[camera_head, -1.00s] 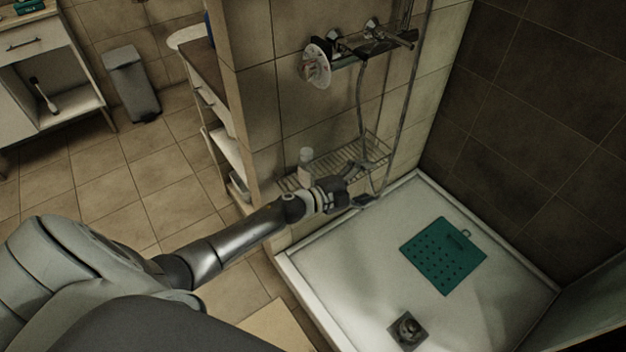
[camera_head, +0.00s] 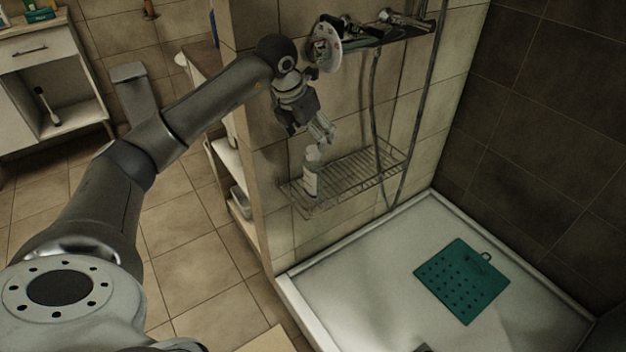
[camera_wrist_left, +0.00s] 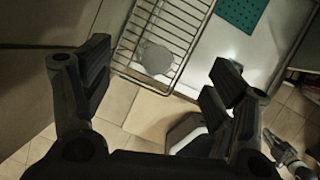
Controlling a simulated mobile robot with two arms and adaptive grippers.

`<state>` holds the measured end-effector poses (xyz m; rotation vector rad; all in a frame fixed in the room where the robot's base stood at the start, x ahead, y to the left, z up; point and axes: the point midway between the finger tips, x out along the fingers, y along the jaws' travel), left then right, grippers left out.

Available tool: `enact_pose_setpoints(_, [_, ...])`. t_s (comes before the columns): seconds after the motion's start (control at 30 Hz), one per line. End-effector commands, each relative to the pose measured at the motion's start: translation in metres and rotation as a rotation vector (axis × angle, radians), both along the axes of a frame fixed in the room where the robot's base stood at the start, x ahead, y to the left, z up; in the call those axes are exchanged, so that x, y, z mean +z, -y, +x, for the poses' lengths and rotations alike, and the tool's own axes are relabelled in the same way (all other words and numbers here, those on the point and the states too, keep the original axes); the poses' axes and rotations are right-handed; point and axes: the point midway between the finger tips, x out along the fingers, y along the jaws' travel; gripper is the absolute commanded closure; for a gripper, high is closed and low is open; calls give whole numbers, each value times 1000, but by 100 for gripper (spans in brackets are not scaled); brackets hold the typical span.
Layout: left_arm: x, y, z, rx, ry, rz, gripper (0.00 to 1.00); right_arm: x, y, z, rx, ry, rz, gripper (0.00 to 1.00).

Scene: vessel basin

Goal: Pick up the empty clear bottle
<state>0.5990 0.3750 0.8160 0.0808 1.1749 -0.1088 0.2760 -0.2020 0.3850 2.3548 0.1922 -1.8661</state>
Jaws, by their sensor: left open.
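The clear bottle (camera_head: 311,176) stands upright on the wire shelf (camera_head: 360,168) on the shower wall, near its left end. It has a pale label. In the left wrist view the bottle (camera_wrist_left: 157,58) is seen from above, between my finger pads and further off, on the wire bars. My left gripper (camera_head: 307,130) is above the bottle and points down. Its fingers are spread in the left wrist view (camera_wrist_left: 160,68) with nothing between them. One finger overlaps the bottle's top in the head view, and I cannot tell whether they touch.
The shower mixer (camera_head: 375,30) and a white round shower head (camera_head: 325,46) are close to my left wrist. A hose (camera_head: 372,110) hangs in front of the shelf. Below are the white shower tray (camera_head: 370,270) and a green mat (camera_head: 462,281). A wooden-edged partition stands left of the shelf.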

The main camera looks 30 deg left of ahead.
Motion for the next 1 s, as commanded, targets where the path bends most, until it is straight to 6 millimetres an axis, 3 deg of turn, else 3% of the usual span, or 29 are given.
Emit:
enact_pose_setpoints(0.2, [-34,3,13,-2,-4,-5,21,13,0,4,-1,9,1,100])
enact_pose_setpoints(0.4, [-48,3,18,-3,-3,-4,21,19,0,5,-2,10,0,100])
enact_pose_setpoints(0.7, [-89,3,29,-4,-3,-6,21,40,0,9,-4,23,1,100])
enact_pose_setpoints(1.0, [-93,3,32,-3,-1,-5,21,43,0,9,-4,24,1,100])
